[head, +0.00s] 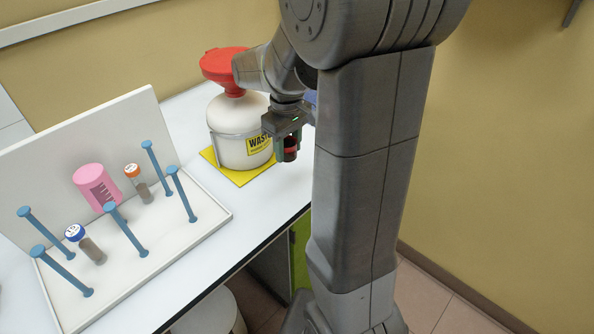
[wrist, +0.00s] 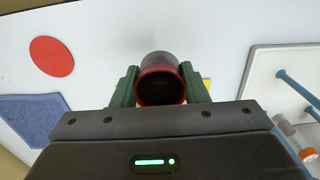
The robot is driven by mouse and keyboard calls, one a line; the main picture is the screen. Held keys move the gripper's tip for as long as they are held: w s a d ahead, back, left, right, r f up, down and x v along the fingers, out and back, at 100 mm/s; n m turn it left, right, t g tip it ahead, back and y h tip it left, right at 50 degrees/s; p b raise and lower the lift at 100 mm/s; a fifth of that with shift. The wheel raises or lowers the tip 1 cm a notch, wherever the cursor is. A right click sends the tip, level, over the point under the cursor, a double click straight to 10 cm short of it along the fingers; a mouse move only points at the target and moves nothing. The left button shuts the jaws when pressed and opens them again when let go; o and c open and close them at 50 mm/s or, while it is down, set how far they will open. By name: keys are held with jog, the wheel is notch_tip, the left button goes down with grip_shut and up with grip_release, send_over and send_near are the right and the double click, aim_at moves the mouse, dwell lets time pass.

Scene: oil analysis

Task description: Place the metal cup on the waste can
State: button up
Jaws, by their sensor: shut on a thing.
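My gripper (head: 289,155) points down beside the waste can, on its right in the head view. It is shut on the metal cup (head: 290,143), a small dark cup with a red band. In the wrist view the cup (wrist: 162,82) sits between the two green fingers (wrist: 160,72), its dark open mouth facing the camera. The waste can (head: 228,118) is a white rounded jug with a yellow label and a wide red funnel top (head: 224,62). It stands on a yellow mat (head: 238,178). My arm passes close to the funnel's right side.
A white tray (head: 208,222) to the left holds blue pegs, a pink cup (head: 97,187), an orange-capped vial (head: 138,184) and a blue-capped vial (head: 86,244). The wrist view shows a red disc (wrist: 51,56) and a blue mat (wrist: 40,118) on the table.

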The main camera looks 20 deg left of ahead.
aim_at(289, 185)
notch_tip(289, 185, down, 10)
jog(key=shift+w+r, duration=0.1)
jog(key=shift+w, duration=0.05)
dwell(0.3)
jog(key=o, duration=1)
jog(key=shift+f, duration=0.2)
jog(key=shift+c, duration=0.2)
jog(key=shift+r, duration=0.1)
notch_tip(289, 185, up, 12)
jog(key=shift+r, duration=0.1)
jog(key=shift+d, duration=0.1)
